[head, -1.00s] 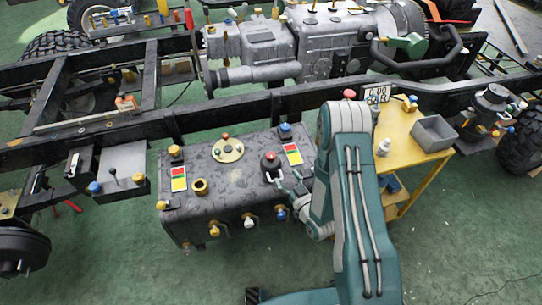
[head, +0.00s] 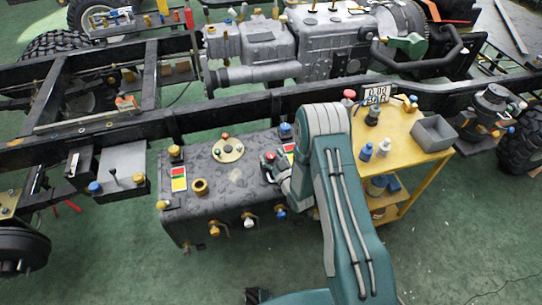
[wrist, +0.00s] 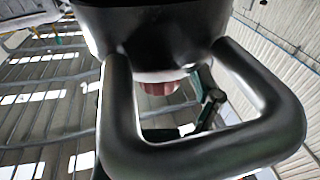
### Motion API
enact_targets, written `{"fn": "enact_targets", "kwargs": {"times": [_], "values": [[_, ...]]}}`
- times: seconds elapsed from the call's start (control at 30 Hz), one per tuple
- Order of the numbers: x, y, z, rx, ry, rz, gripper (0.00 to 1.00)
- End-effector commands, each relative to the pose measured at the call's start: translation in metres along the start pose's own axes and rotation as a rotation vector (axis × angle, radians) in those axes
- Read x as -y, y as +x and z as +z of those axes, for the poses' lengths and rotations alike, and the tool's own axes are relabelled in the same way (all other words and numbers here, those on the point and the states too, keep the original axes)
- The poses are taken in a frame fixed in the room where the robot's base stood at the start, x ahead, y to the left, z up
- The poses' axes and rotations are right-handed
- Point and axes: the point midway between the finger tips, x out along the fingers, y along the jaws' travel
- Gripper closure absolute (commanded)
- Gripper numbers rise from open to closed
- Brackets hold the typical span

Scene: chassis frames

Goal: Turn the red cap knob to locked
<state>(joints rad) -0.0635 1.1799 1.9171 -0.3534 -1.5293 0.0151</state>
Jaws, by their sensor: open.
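The red cap knob (head: 268,157) has a small red top and stands on the dark tank (head: 225,205), near the right part of its top face. My gripper (head: 275,172) is right at the knob, coming in from the right; it is open, with its fingers small and partly blended with the knob. I cannot tell whether they touch it. In the wrist view a large dark rounded body with a bent black bar (wrist: 205,140) fills the middle. A small red patch (wrist: 160,88) shows below the body. The knob's marking is not readable.
The tank top also carries a round yellowish plate (head: 227,150), a brass ring fitting (head: 200,187) and coloured labels (head: 179,179). Valves line its front. A yellow cart (head: 410,135) with bottles and a grey bin (head: 433,134) stands to the right. The black chassis rail runs behind.

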Motion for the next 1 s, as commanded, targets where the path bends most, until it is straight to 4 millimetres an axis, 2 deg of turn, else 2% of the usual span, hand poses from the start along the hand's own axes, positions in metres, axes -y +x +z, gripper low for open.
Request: {"fn": "enact_targets", "kwargs": {"times": [0.1, 0.13, 0.17, 0.2, 0.3, 0.7, 1.0], "values": [[0.0, -0.0002, 0.0001, 0.0, 0.0, 0.0, 0.18], [0.0, -0.0003, 0.0001, 0.0, 0.0, 0.0, 0.27], [0.0, -0.0003, 0.0001, 0.0, 0.0, 0.0, 0.41], [0.0, -0.0004, 0.0001, 0.0, 0.0, 0.0, 0.58], [0.0, -0.0004, 0.0, 0.0, 0.0, 0.0, 1.0], [0.0014, 0.0, 0.0002, 0.0, 0.0, 0.028, 1.0], [0.0033, 0.0002, 0.0001, 0.0, 0.001, 0.196, 1.0]]}}
